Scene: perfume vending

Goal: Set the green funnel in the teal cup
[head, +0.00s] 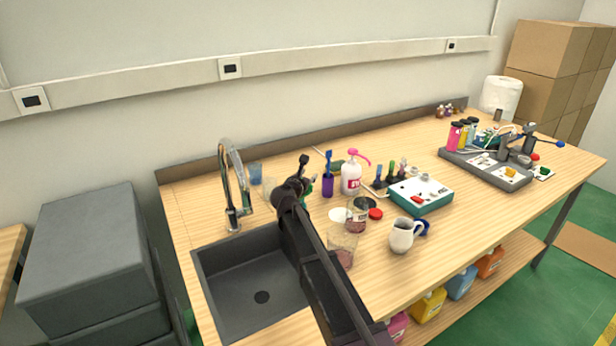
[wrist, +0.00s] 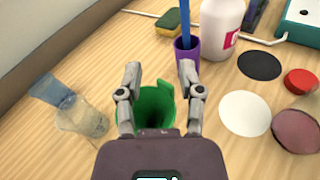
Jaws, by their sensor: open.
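The green funnel (wrist: 153,103) is between the two spread fingers of my gripper (wrist: 164,82) in the wrist view. I cannot tell whether a finger touches it; its lower part is hidden by the gripper body. In the head view only a bit of green (head: 309,187) shows beside my gripper (head: 303,176). A see-through blue cup (wrist: 46,89), the likely teal cup, stands to the left of my gripper in the wrist view. It also shows near the tap in the head view (head: 255,173). My gripper is open.
A clear cup (wrist: 82,119) stands close beside the blue cup, on the funnel's side. A purple holder (wrist: 187,55) with a blue brush and a white pump bottle (head: 351,179) stand behind the gripper. The sink (head: 262,297) is in front; bare wood lies between cups and funnel.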

